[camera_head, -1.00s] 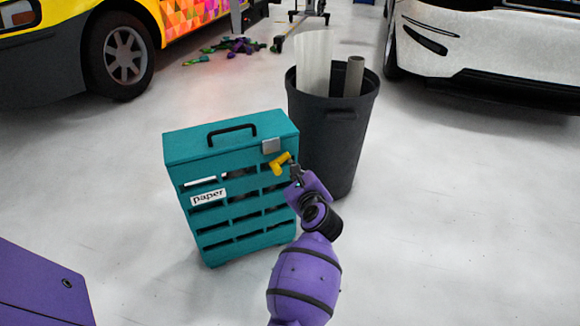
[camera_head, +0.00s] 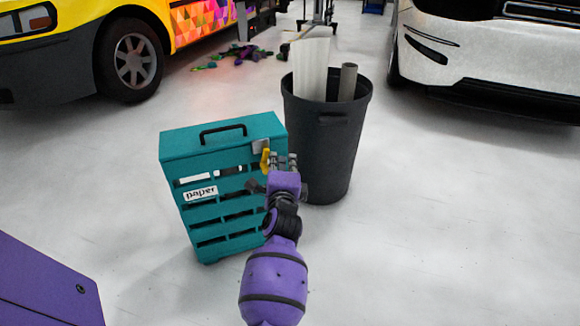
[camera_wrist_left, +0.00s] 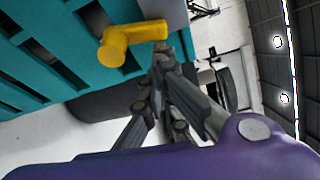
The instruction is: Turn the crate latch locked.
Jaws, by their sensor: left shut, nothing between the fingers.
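The teal crate (camera_head: 178,150) stands upright on the floor, with slatted sides, a black top handle and a "paper" label. Its yellow latch (camera_head: 265,159) is by the upper right corner, just below a grey plate (camera_head: 260,146), and looks roughly upright. In the left wrist view the latch (camera_wrist_left: 122,42) is an L-shaped yellow piece, its end beside my fingertips. My left gripper (camera_head: 283,161) is shut and empty, just right of the latch. It also shows in the wrist view (camera_wrist_left: 162,52); whether it touches the latch I cannot tell. My right gripper is out of view.
A dark bin (camera_head: 325,150) holding rolls stands close behind and right of the crate. A yellow vehicle (camera_head: 60,50) is at the back left, a white one (camera_head: 470,50) at the back right. Floor to the right is clear.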

